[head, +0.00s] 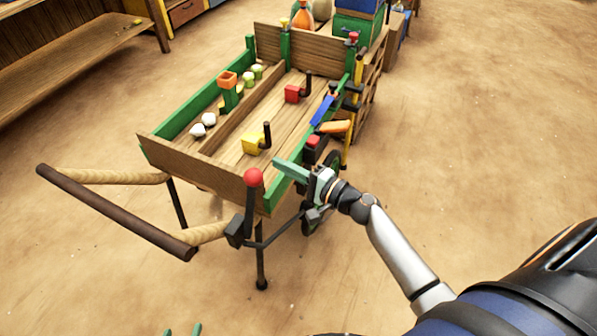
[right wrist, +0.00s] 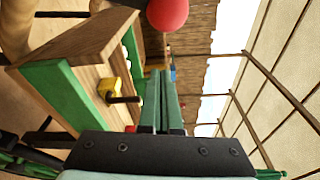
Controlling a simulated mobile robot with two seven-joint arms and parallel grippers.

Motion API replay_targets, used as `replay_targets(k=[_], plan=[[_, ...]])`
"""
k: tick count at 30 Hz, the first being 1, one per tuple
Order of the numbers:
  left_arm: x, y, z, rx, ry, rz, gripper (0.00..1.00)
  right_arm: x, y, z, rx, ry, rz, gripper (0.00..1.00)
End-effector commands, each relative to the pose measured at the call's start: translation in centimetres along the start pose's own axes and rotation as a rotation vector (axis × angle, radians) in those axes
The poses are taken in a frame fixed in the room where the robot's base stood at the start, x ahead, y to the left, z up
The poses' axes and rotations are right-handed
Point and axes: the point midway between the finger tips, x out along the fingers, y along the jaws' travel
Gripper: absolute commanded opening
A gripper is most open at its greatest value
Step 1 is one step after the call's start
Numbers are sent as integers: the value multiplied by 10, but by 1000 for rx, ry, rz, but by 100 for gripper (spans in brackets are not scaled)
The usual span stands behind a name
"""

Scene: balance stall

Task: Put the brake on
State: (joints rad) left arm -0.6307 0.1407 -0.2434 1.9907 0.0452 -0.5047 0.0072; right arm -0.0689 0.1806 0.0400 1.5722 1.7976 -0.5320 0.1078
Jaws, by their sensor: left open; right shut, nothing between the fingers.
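The brake lever (head: 250,205) is a dark rod with a red ball knob (head: 253,177), standing nearly upright at the cart's near right corner. My right gripper (head: 279,164) is shut and empty, beside the cart's green side rail, a little right of and beyond the knob in the head view. In the right wrist view the red knob (right wrist: 167,14) is at the top, apart from the shut green fingers (right wrist: 160,100). My left gripper (head: 182,330) is open and empty at the bottom edge; only its green fingertips show.
The wooden cart (head: 203,171) holds a yellow block (head: 253,144), a red block (head: 292,94), white lumps and green cups. Its handle bar (head: 115,212) reaches out left. A blue and orange tool hangs by the right rail. The sandy floor is clear around the cart.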

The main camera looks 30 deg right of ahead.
Motion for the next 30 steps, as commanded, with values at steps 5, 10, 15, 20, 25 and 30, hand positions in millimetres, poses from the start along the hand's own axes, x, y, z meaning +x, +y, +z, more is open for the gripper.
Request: replay_targets(k=[5,10,15,20,25,30], plan=[[-1,-1,5,-2,-11,-4,69,30,-1,1,-1,-1,-1,0],[-10,-5,-3,-3,-1,-15,69,18,-1,26,2,-1,2,0],[-13,-11,1,-5,-7,-28,69,14,0,36,1,1,1,0],[-12,-12,4,-6,-10,-30,69,13,0,38,-1,1,1,0],[-12,-10,4,-8,-11,-28,69,13,1,38,-1,1,1,0],[-11,-9,5,-10,-11,-25,69,13,0,38,-7,0,-1,0]])
